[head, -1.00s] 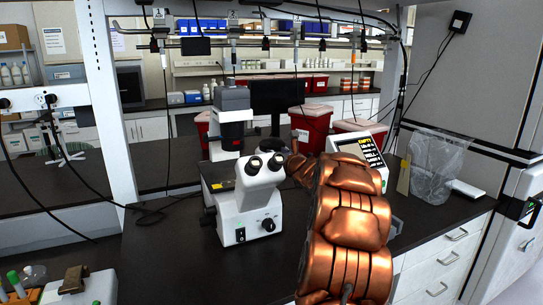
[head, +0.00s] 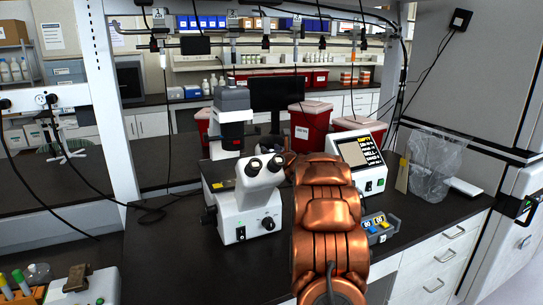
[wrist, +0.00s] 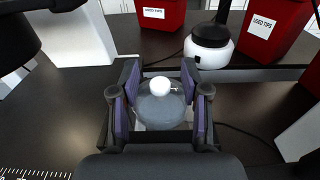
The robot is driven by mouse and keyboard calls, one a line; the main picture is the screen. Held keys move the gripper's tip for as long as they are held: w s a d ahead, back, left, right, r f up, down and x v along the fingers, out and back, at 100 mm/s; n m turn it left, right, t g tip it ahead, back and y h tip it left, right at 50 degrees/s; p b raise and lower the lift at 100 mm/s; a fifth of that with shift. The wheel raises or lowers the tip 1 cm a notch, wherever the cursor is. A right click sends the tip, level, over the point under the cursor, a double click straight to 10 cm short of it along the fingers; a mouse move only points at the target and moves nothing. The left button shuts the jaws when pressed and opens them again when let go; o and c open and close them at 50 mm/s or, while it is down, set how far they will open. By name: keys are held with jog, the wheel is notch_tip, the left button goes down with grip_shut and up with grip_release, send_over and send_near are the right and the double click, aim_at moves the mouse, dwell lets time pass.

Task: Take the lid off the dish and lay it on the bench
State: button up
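The dish (wrist: 161,115) is round and clear, with a white ball knob on top of its lid (wrist: 165,86). It shows in the wrist view between the fingers of my gripper (wrist: 160,78). The fingers have purple pads and stand apart, one on each side of the dish. Dark gaps show between the pads and the white knob, so the gripper looks open. Whether a pad touches the glass rim, I cannot tell. In the head view my copper arm hides the gripper and the dish. The dark bench (head: 165,255) has bare surface to the left.
A white microscope (head: 258,200) stands left of my arm. A white device with a screen (head: 361,160) and a grey box with coloured parts (head: 379,228) stand to its right. Red bins (head: 308,125) stand behind.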

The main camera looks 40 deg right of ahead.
jog(key=c, duration=0.7)
jog(key=shift+r, duration=0.15)
notch_tip(320, 180, up, 18)
jog(key=p, duration=0.3)
jog(key=shift+o, duration=0.7)
grip_shut()
